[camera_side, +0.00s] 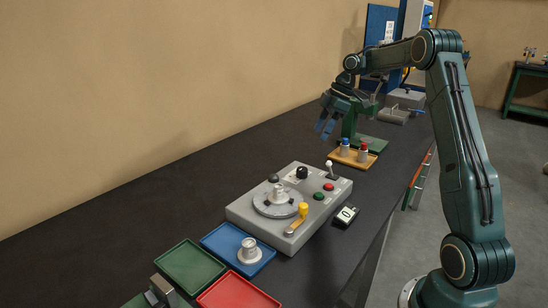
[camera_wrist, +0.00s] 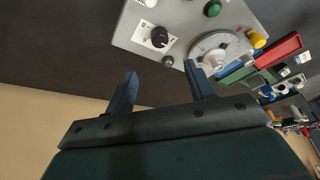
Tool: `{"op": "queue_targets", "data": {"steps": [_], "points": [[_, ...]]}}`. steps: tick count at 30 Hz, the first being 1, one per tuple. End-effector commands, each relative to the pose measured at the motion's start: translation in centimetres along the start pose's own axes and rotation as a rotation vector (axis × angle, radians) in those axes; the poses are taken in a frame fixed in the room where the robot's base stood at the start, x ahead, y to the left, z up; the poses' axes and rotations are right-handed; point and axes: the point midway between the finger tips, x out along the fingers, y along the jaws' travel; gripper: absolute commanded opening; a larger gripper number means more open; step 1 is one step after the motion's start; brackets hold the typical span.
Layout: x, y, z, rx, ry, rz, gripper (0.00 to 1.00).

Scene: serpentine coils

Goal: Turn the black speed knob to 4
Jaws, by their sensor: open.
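The black speed knob (camera_side: 302,172) sits on a white scale plate on top of a grey control box (camera_side: 245,213). In the wrist view the knob (camera_wrist: 159,37) stands just beyond the fingertips; its scale marks are too small to read. My gripper (camera_side: 327,124) is open and empty, above and behind the box in the side view. Its two blue fingers also show in the wrist view (camera_wrist: 160,74), spread apart and not touching the knob.
The box also carries a turntable (camera_side: 262,207), a yellow-handled lever (camera_side: 302,212), green and red buttons, a toggle and a dark dome (camera_side: 274,178). A tan rack (camera_side: 350,157) stands behind. Green, blue and red trays lie in front. The left side of the bench is clear.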

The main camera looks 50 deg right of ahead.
Motion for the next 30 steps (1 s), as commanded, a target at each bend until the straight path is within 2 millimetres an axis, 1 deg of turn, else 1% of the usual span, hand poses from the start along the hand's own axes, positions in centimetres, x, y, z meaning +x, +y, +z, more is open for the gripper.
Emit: {"op": "queue_targets", "data": {"steps": [5, 11, 24, 30], "points": [[0.8, -0.1, -0.1, 0.002, 0.002, -0.002, 0.54], [2.8, -0.1, -0.1, 0.002, 0.000, -0.003, 0.54], [9.4, -0.1, -0.1, 0.002, 0.000, -0.004, 0.54], [12.0, -0.1, 0.0, 0.002, -0.001, -0.002, 0.54]]}}
